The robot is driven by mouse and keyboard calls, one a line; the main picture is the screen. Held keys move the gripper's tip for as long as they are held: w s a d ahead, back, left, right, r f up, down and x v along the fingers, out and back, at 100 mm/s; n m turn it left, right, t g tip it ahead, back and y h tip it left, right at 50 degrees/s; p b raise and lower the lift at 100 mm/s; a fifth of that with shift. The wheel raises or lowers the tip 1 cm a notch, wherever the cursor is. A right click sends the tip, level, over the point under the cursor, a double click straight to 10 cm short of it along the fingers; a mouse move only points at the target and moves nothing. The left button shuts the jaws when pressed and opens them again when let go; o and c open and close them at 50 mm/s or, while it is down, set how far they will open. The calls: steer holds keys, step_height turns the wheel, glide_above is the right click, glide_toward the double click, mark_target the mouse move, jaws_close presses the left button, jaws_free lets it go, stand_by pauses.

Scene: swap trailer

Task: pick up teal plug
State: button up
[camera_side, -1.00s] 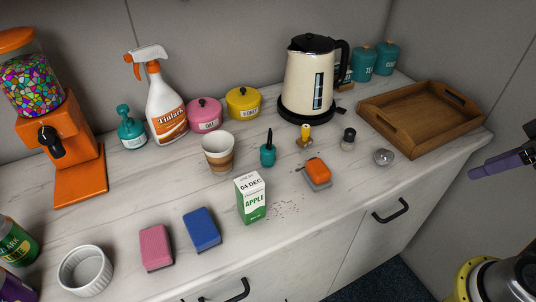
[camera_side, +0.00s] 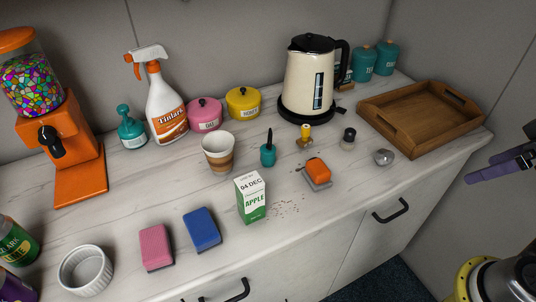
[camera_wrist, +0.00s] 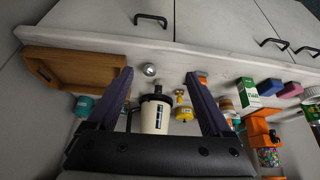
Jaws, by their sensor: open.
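The teal plug (camera_side: 268,154), a small teal body with a thin black stem pointing up, stands on the counter between the paper cup and the yellow plug-like piece. In the wrist view I cannot pick it out clearly. My gripper (camera_side: 500,166), with purple fingers, is at the right edge of the side view, off the counter's right end and far from the plug. In the wrist view my gripper (camera_wrist: 160,75) has its fingers wide apart with nothing held between them.
The paper cup (camera_side: 218,153) is left of the plug and the apple carton (camera_side: 251,198) in front. The yellow piece (camera_side: 305,137), kettle (camera_side: 308,80), orange sponge-like block (camera_side: 317,170), silver ball (camera_side: 383,157) and wooden tray (camera_side: 405,135) lie to the right.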

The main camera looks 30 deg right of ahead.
steer(key=w+a+r+n, duration=0.1)
steer(key=w+r+n, duration=0.7)
steer(key=r, duration=0.3)
steer(key=w+a+r+n+g, duration=0.1)
steer(key=w+a+r+n, duration=0.3)
steer(key=w, duration=0.5)
steer(key=n+g, duration=0.4)
steer(key=n, duration=0.2)
glide_above(269, 147)
step_height(269, 147, down, 18)
step_height(269, 147, down, 8)
steer(key=shift+s+r, duration=0.1)
steer(key=shift+f, duration=2.95)
